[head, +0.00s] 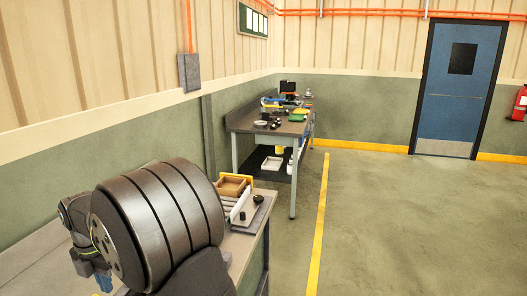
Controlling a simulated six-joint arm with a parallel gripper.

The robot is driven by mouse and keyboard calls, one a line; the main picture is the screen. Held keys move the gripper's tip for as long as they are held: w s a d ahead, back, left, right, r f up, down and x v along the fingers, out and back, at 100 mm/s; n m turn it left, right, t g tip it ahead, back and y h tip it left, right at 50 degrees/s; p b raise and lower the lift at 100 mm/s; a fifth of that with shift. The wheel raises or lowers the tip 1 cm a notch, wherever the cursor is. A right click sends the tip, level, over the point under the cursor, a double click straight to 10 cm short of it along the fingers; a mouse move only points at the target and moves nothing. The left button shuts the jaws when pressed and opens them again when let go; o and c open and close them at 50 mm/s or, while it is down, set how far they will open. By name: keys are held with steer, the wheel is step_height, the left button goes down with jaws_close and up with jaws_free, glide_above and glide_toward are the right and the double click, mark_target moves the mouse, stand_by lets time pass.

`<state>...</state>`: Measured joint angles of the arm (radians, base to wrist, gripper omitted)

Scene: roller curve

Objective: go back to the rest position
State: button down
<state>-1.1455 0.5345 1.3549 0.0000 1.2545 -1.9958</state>
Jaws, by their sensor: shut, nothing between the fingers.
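My own arm fills the lower left of the head view, with a large dark banded cylinder close to the camera. Behind its left side a grey wrist part of mine shows, with blue parts below it. These blue parts look like the end of my gripper (103,281), low over the near bench (40,262). The gripper is shut and empty. Most of it is hidden behind the arm.
On the near bench, beyond my arm, are a brown open box (232,186), a roller track (228,202) and a small black object (258,199). A second workbench (245,121) with tools stands farther back. The floor right of the yellow line (320,220) is clear.

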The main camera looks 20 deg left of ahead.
steer(key=f, duration=0.5)
steer(key=shift+a+f, duration=0.2)
steer(key=shift+a, duration=0.1)
steer(key=d, duration=0.4)
steer(key=shift+d+r, duration=0.15)
steer(key=shift+d, duration=0.2)
steer(key=shift+d+r, duration=0.3)
steer(key=shift+d, duration=0.2)
step_height(320, 180, up, 6)
steer(key=d+m, duration=0.1)
steer(key=shift+w+g+y, duration=0.25)
steer(key=shift+g+y, duration=0.05)
